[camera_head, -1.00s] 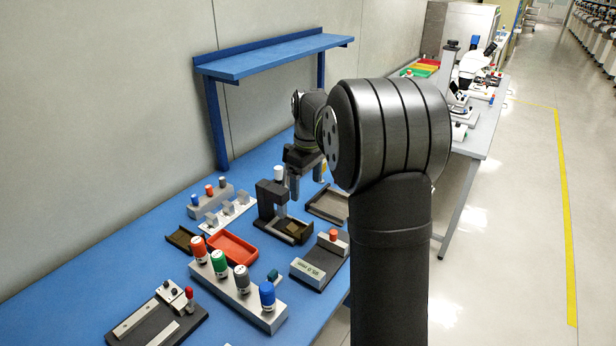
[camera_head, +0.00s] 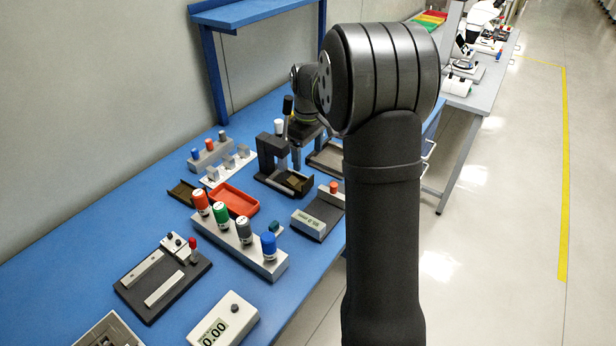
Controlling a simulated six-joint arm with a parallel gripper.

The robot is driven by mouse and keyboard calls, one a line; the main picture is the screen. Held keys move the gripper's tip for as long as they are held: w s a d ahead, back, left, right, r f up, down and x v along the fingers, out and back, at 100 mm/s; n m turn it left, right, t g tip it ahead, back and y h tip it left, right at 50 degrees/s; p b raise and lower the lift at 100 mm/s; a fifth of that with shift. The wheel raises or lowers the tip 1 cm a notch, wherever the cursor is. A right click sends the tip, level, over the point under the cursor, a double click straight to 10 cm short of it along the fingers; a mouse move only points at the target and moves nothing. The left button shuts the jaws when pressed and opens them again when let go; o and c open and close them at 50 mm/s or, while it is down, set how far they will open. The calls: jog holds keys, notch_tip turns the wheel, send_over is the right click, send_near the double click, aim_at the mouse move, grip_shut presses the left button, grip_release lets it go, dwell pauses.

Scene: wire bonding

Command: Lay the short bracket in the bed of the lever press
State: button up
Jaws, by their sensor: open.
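The lever press (camera_head: 268,152) is a dark C-shaped frame on the blue bench, with a black-knobbed lever upright beside it. Its low bed (camera_head: 292,184) faces the front right and has a brownish part at its right end. I cannot tell whether a bracket lies in it. Several small pale angled pieces (camera_head: 228,164) stand on a light rack left of the press. I cannot make out which piece is the short bracket. My gripper (camera_head: 309,148) is open, just behind and right of the press, pointing down. The press and my arm partly hide it.
A red tray (camera_head: 236,197) and an olive tray lie left of the press. A block with several coloured-capped bottles (camera_head: 243,240) stands in front. A grey tray (camera_head: 328,160) sits right of the press, partly behind my arm.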

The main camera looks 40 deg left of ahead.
aim_at(308, 180)
notch_tip(308, 180, down, 10)
jog(key=shift+f, duration=0.1)
jog(key=shift+c, duration=0.4)
jog(key=c, duration=1)
